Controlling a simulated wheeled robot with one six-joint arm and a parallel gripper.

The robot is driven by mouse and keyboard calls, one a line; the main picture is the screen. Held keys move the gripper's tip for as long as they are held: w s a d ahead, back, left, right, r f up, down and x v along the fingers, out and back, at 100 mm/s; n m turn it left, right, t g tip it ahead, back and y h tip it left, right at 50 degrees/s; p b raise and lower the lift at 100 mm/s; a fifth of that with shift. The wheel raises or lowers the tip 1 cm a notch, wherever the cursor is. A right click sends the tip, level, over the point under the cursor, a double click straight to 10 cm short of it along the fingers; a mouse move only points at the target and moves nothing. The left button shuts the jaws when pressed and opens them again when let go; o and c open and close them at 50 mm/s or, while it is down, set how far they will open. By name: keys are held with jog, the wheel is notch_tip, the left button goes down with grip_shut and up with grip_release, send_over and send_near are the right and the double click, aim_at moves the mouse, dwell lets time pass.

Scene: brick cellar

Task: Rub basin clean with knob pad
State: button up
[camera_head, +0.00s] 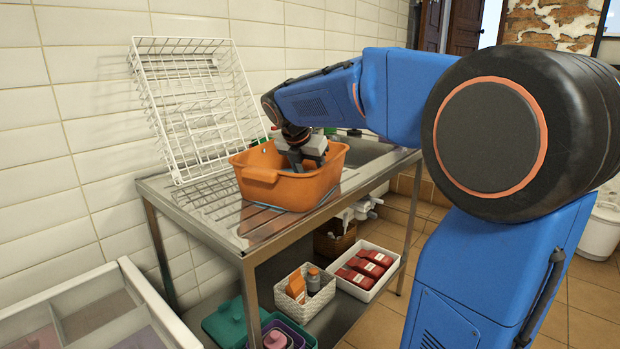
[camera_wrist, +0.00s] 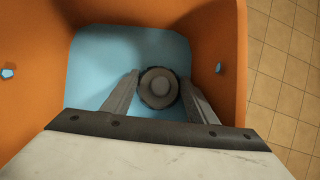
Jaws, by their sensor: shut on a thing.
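The orange basin (camera_head: 283,190) stands on the metal sink unit's drainboard. In the wrist view the basin (camera_wrist: 33,50) has orange walls and a light blue patch (camera_wrist: 95,62) over its floor. My gripper (camera_head: 296,160) reaches down into the basin from above. In the wrist view the gripper (camera_wrist: 159,92) has its two fingers on either side of the round grey knob pad (camera_wrist: 159,84), shut on its knob. The pad is inside the basin, over the blue area. I cannot tell whether it touches the floor. In the head view the basin wall hides the pad.
A white wire rack (camera_head: 195,100) leans on the tiled wall behind the basin. The metal drainboard (camera_head: 215,212) has bare room to the left. The lower shelf holds a white tray (camera_head: 352,290) of red packets and a basket (camera_head: 296,298). A white drawer unit (camera_head: 150,300) stands front left.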

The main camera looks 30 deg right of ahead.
aim_at(314, 163)
jog(key=shift+w+d, duration=0.8)
jog(key=shift+d, duration=0.3)
jog(key=shift+w+d, duration=0.8)
jog(key=shift+d, duration=0.3)
jog(key=shift+w+d+r, duration=0.1)
jog(key=shift+w+d, duration=0.15)
jog(key=shift+w, duration=1)
jog(key=shift+w+d, duration=0.2)
jog(key=shift+w, duration=1)
jog(key=shift+r, duration=0.1)
jog(key=shift+r, duration=2.9)
notch_tip(314, 163, up, 3)
jog(key=shift+s+r, duration=0.1)
